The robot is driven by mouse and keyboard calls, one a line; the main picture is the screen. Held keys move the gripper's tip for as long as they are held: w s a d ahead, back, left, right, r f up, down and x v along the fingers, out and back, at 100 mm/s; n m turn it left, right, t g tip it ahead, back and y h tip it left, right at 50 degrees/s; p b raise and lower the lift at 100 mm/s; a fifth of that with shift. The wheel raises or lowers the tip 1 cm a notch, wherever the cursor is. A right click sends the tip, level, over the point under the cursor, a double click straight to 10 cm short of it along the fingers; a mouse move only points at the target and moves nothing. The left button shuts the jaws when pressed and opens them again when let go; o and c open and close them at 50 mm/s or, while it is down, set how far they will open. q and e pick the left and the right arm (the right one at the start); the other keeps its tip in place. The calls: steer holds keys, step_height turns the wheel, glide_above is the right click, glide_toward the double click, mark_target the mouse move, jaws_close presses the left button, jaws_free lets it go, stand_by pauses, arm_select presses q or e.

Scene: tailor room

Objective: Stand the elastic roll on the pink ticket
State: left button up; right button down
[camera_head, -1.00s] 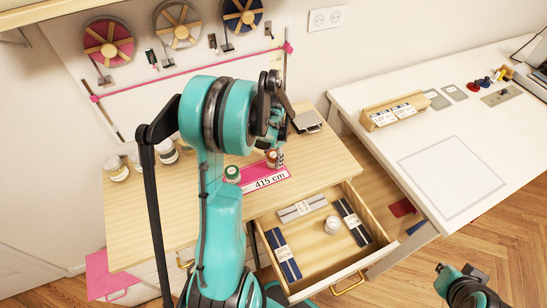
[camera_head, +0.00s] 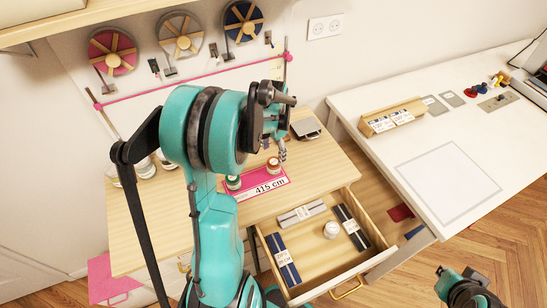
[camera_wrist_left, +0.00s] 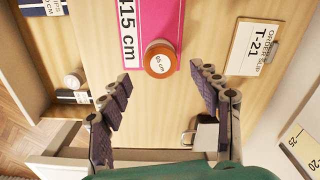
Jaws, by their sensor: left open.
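The pink ticket (camera_head: 276,183), printed 415 cm, lies on the wooden table; the left wrist view shows it too (camera_wrist_left: 161,18). A round orange-brown roll (camera_head: 273,164) stands upright at the ticket's far edge; its top reads 65 cm in the left wrist view (camera_wrist_left: 159,59). It overlaps the ticket there; how much of its base rests on it is hidden. A green-topped roll (camera_head: 233,183) stands at the ticket's left end. My left gripper (camera_wrist_left: 162,97) is open and empty, fingers apart, with the orange-brown roll beyond its tips. My right gripper (camera_head: 462,280) is far right, apart from everything.
An open drawer (camera_head: 317,263) holds banded strips and a white roll (camera_head: 331,230). A clipboard (camera_wrist_left: 249,47) lies beside the ticket. Several jars (camera_head: 146,167) stand at the table's left, partly behind my arm. A white table (camera_head: 400,160) stands to the right.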

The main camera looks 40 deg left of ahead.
mark_target(274, 162)
arm_select(q)
steer(key=s+d+r+n+t, duration=0.1)
steer(key=s+d+r+t, duration=0.3)
steer(key=d+r, duration=0.85)
steer(key=s+d+n+t, duration=0.1)
steer(key=s+d+t, duration=0.2)
steer(key=s+d, duration=0.3)
steer(key=shift+s+d+n+p, duration=0.25)
steer(key=shift+d+n+p, duration=0.15)
steer(key=shift+d, duration=0.75)
steer(key=shift+f, duration=0.1)
